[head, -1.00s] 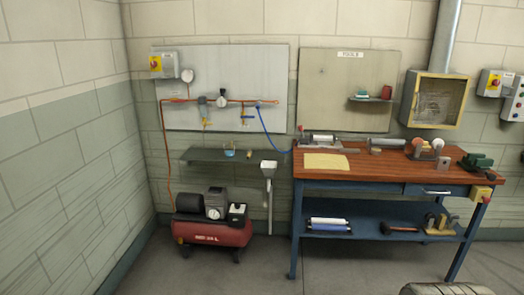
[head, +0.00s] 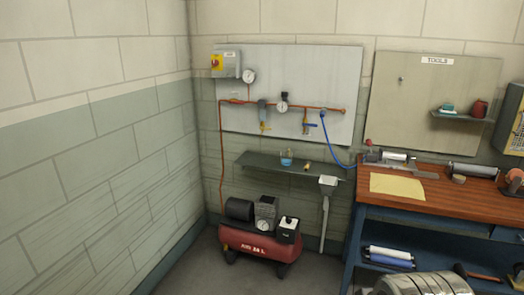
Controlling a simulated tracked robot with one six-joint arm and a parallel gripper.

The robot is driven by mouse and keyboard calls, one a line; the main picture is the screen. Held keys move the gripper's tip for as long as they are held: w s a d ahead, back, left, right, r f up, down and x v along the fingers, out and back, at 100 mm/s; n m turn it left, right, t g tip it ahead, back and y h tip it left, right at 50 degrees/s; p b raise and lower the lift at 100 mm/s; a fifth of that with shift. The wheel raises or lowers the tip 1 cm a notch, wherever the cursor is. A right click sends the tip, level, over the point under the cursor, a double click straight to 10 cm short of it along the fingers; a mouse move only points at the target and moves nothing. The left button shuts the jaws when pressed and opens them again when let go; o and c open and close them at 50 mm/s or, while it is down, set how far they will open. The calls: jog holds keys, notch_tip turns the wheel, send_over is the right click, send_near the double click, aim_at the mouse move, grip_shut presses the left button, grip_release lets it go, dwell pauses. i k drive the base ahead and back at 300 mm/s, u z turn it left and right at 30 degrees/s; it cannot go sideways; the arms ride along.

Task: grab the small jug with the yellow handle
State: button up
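A small clear container with blue in it (head: 286,158) stands on the dark wall shelf (head: 262,160) in the head view. It may be the jug; it is too small to make out a yellow handle. A tiny brass-coloured item (head: 307,166) lies to its right on the same shelf. My gripper is not seen; only a grey ridged part, probably of my own arm, shows at the bottom right edge. Nothing touches the container.
A red compressor (head: 262,240) stands on the floor below the shelf. A grey funnel and drain pipe (head: 327,182) is right of it. A workbench (head: 450,205) with tools fills the right. The wall is close on the left. Some floor is clear before the compressor.

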aim_at(286, 154)
jog(key=u, duration=0.4)
jog(key=i, duration=0.85)
jog(key=u, duration=0.5)
jog(key=i, duration=1.95)
jog(key=z, duration=0.5)
jog(key=i, duration=0.6)
jog(key=z, duration=0.1)
